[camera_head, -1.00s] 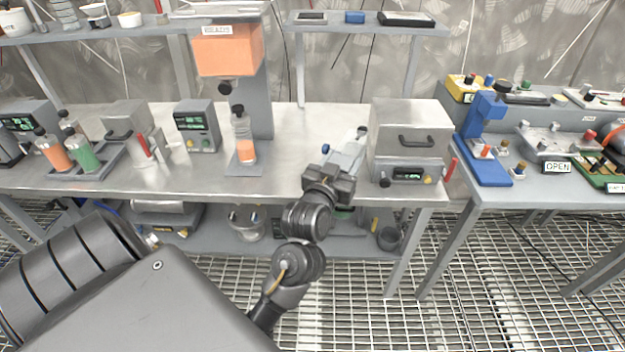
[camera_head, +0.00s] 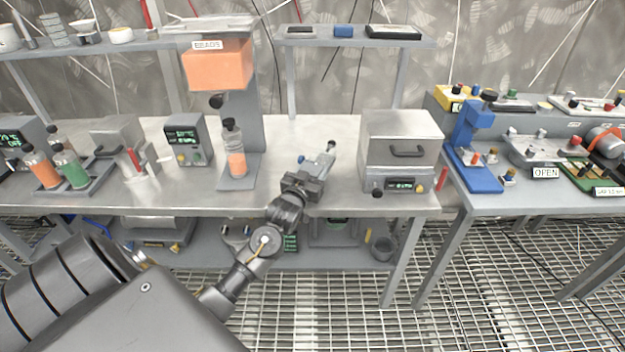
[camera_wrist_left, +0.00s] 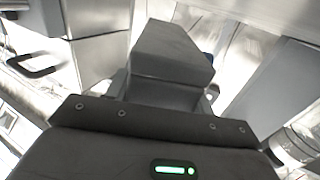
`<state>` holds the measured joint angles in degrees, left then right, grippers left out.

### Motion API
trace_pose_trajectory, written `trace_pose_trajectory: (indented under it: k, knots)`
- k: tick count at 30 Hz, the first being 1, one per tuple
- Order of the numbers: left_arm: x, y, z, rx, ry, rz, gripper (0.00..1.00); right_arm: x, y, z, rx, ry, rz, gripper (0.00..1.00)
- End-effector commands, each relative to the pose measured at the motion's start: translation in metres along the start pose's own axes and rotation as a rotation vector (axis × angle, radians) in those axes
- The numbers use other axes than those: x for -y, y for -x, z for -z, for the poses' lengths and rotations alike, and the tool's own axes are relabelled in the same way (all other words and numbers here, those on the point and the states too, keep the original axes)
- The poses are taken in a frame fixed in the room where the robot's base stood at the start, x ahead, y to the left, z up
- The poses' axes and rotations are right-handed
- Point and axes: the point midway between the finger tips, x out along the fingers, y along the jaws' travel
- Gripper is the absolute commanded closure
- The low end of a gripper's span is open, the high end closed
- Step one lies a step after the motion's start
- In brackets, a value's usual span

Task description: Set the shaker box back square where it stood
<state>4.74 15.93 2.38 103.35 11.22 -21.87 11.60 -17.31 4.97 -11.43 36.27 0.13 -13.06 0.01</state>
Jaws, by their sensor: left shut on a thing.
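No label in view names the shaker box, and I cannot tell for sure which unit it is. A grey box with a green display and knobs (camera_head: 188,138) stands on the bench left of the bead stand. A larger steel box with a front handle (camera_head: 400,135) stands at the bench's right end; part of it shows in the left wrist view (camera_wrist_left: 100,45). My left gripper (camera_head: 312,170) is over the bench between the stand and the steel box. It is shut on a small grey thing (camera_wrist_left: 172,50), largely hidden in the head view. My right gripper is out of view.
The bead stand (camera_head: 240,110) holds an orange hopper (camera_head: 218,65) above a bottle (camera_head: 235,150). A rack with orange and green bottles (camera_head: 95,182) is at left. Bare bench (camera_head: 285,140) lies behind my gripper. A blue press (camera_head: 470,150) stands on the right table.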

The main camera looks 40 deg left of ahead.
Motion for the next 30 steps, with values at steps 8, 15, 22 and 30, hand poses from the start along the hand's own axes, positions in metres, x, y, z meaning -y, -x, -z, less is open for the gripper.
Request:
trace_pose_trajectory:
  k: [8, 15, 22, 30]
  knots:
    - [0.005, -0.005, -0.013, 0.000, -0.001, 0.000, 0.90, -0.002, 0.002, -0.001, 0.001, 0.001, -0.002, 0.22]
    - [0.005, -0.005, -0.035, -0.004, 0.001, 0.001, 0.90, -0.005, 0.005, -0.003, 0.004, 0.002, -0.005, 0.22]
    - [0.005, -0.005, -0.036, -0.005, 0.000, 0.001, 0.90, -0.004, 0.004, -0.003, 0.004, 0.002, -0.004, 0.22]
    - [0.004, -0.004, -0.040, -0.001, 0.000, 0.001, 0.29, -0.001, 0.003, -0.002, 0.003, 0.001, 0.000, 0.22]
